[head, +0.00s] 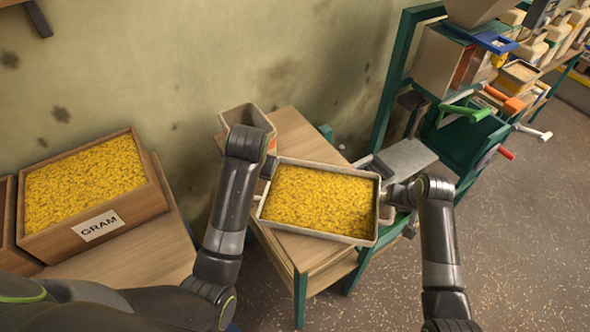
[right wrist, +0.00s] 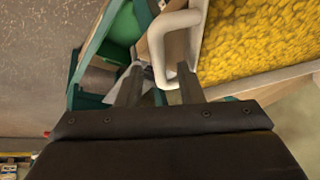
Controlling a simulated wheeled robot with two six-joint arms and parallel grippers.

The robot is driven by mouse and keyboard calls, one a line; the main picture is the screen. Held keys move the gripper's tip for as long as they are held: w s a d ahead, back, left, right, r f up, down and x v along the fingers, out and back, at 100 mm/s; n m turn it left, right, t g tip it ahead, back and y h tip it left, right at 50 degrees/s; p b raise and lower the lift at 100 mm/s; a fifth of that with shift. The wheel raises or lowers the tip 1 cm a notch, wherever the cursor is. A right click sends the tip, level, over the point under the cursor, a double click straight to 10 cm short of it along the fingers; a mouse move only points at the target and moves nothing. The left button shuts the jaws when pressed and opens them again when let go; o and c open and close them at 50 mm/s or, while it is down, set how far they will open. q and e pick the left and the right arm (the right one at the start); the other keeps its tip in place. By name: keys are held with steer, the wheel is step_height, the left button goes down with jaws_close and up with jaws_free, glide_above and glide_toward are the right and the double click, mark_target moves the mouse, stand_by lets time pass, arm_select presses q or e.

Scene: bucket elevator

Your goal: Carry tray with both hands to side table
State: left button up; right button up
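A shallow pale metal tray (head: 318,239) full of yellow grain is over the wooden side table (head: 296,130), its right side reaching past the table edge. I cannot tell whether it touches the top. My left gripper (head: 268,172) is at the tray's left side; its fingers are mostly hidden by the arm. My right gripper (head: 392,195) is at the right side. In the right wrist view, the tray's white looped handle (right wrist: 158,50) shows between the spread fingers of my right gripper (right wrist: 160,75), with gaps beside the bar. The tray looks roughly level.
An open bin (head: 247,112) stands at the table's back corner. A wooden crate of grain labelled GRAM (head: 97,226) sits on a left table. A green-framed machine with cranks (head: 465,130) stands close on the right. Open floor (head: 500,260) lies at lower right.

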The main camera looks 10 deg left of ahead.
steer(key=v, duration=1.1)
stand_by(0.3)
